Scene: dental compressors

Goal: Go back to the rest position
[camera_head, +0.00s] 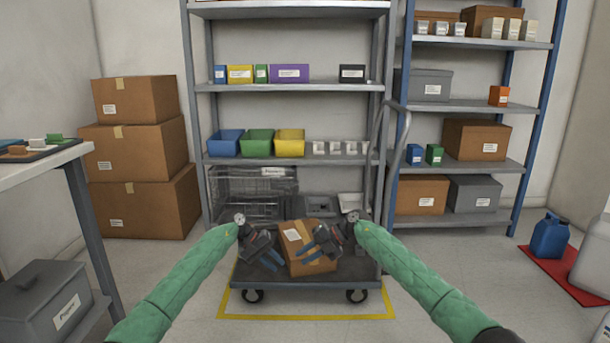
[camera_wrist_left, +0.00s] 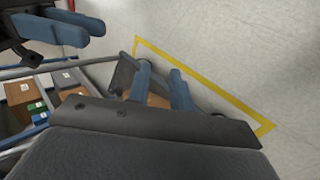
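Both my arms, in green sleeves, reach forward over a low cart. My left gripper (camera_head: 273,262) is at the left of a brown cardboard box (camera_head: 293,236), its two blue fingers apart and nothing between them. My right gripper (camera_head: 308,253) overlaps the box's right part in the head view, its blue fingers also apart. The box sits on the cart's dark deck (camera_head: 250,272). In the left wrist view, my left gripper's fingers (camera_wrist_left: 162,84) point toward the cart, and my right gripper (camera_wrist_left: 80,28) shows at the top left. I cannot tell whether either touches the box.
A wire basket (camera_head: 235,190) and shelves with bins (camera_head: 258,142) stand behind the cart. Stacked cartons (camera_head: 140,160) are at the left, beside a table (camera_head: 45,165). A blue jug (camera_head: 550,237) stands on a red mat at the right. Yellow floor tape (camera_head: 305,318) surrounds the cart.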

